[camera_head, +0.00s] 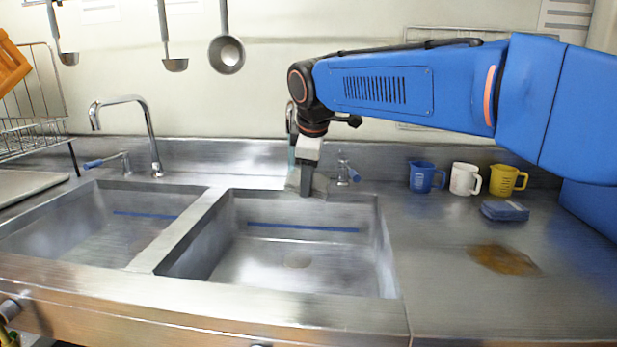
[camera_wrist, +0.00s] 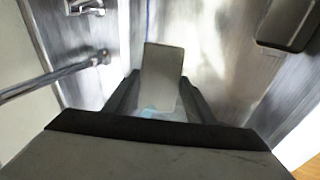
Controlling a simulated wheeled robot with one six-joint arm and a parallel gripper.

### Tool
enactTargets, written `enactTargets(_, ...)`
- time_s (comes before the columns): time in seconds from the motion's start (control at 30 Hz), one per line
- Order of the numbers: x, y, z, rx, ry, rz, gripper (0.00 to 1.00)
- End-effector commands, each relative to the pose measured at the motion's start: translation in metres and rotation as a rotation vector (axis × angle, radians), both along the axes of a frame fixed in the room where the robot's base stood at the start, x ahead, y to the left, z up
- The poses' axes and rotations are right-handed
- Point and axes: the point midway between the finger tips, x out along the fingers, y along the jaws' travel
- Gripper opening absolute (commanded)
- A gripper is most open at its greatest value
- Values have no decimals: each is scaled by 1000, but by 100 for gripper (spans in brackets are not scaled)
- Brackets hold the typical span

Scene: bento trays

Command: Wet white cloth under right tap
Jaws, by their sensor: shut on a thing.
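My gripper (camera_head: 306,188) hangs pointing down over the back edge of the right sink basin (camera_head: 390,250). In the wrist view my gripper (camera_wrist: 160,100) is shut on a flat, pale grey-white piece, the white cloth (camera_wrist: 162,70), which sticks out past the fingers.
The left tap (camera_head: 150,130) arches over the left basin (camera_head: 70,225). On the right counter stand blue (camera_head: 423,177), white (camera_head: 464,179) and yellow (camera_head: 506,180) mugs, a folded blue cloth (camera_head: 505,211) and a brown spill (camera_head: 503,259). Ladles (camera_head: 227,54) hang above. The right basin is empty.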

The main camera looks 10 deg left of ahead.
Motion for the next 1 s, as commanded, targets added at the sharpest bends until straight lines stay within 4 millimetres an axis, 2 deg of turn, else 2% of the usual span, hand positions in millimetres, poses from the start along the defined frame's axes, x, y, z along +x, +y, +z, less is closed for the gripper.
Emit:
enactTargets(0.33, -3, -2, 0, 0, 0, 0, 28)
enactTargets(1.0, -39, -25, 0, 0, 0, 0, 28)
